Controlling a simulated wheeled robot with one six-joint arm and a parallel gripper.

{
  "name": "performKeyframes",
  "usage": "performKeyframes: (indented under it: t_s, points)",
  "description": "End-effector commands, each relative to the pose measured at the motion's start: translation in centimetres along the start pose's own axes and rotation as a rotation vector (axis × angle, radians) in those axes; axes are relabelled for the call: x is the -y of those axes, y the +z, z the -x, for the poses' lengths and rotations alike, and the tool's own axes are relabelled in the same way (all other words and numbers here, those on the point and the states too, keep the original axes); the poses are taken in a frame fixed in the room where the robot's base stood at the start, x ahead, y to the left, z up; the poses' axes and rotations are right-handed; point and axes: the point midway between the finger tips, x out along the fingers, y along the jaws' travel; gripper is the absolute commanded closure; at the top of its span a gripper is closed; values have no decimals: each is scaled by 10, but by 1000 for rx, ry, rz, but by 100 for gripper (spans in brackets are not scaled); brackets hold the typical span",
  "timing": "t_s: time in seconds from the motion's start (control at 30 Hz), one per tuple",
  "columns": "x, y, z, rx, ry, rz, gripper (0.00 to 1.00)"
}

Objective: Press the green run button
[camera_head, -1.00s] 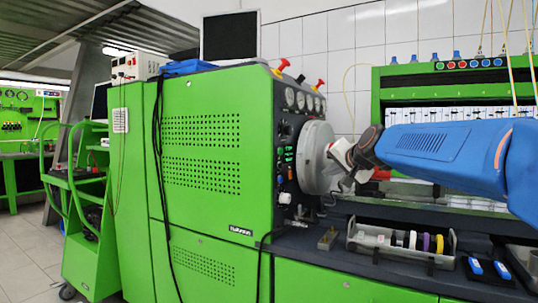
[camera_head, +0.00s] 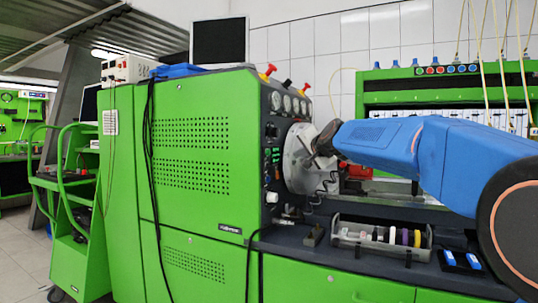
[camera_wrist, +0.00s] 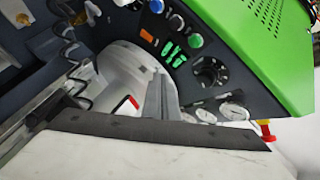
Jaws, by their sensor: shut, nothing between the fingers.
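The control panel on the end of the green test bench carries green controls. In the head view, the green controls (camera_head: 274,155) show small at the panel, left of the pale disc. My gripper shows as narrow grey shut fingers (camera_wrist: 158,80) in the wrist view, empty, pointing toward the panel below the green switches in the picture. Contact is not visible. In the head view my arm mostly hides the gripper.
The large pale disc (camera_head: 300,160) projects from the bench close to my gripper. Gauges (camera_head: 286,102) and red-topped knobs (camera_head: 266,73) line the panel's top. A clear tray with coloured rings (camera_head: 382,238) stands on the bench ledge.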

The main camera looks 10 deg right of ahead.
Motion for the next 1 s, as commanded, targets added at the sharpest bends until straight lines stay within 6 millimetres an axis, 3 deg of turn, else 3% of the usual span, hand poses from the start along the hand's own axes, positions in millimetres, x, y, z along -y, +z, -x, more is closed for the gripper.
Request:
performKeyframes:
  t_s: [0.6, 1.0]
  points:
    - [34, 35, -48, 2, 0, 1, 100]
    - [41, 41, -56, 1, -1, 0, 100]
